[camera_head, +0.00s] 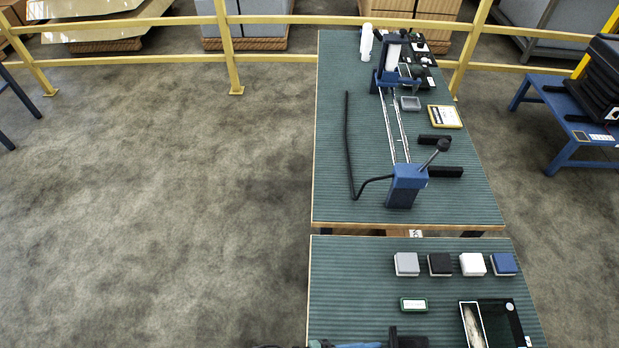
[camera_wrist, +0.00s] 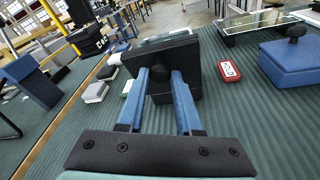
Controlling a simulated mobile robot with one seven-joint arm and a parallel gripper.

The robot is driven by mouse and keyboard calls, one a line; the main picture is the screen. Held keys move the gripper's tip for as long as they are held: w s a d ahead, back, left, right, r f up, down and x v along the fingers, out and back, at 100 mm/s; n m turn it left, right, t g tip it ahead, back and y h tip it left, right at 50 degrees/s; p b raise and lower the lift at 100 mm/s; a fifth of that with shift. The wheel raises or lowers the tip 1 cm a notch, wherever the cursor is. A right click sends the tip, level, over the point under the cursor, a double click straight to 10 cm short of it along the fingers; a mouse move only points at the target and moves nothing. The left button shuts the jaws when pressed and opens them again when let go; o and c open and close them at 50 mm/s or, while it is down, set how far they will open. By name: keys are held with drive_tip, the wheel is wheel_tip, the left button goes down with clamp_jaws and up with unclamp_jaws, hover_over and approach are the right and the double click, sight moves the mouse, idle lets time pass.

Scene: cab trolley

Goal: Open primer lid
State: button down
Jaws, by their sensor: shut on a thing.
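My gripper (camera_wrist: 160,82) is shut on a dark knob on the face of a black square slab (camera_wrist: 187,58), which looks like a lid. The fingers stand on either side of the knob. The slab fills the middle of the wrist view and stands tilted. What lies behind it is hidden. In the head view the black slab (camera_head: 408,341) shows only in part at the bottom edge, beside the bluish end of my arm. No lettering that says primer can be read.
A blue box with a black knob (camera_wrist: 292,60) stands at the right, near a red-framed label (camera_wrist: 229,71). Grey (camera_head: 406,264), black (camera_head: 440,265), white (camera_head: 472,264) and blue (camera_head: 503,264) blocks line the bench's far edge. An open black tray (camera_head: 505,325) lies at right.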

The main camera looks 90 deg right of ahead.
drive_tip(key=shift+f, duration=0.1)
drive_tip(key=c, duration=0.6)
unclamp_jaws()
drive_tip(key=shift+s, duration=0.1)
drive_tip(key=shift+b+v, duration=1.15)
drive_tip(key=shift+v, duration=5.35)
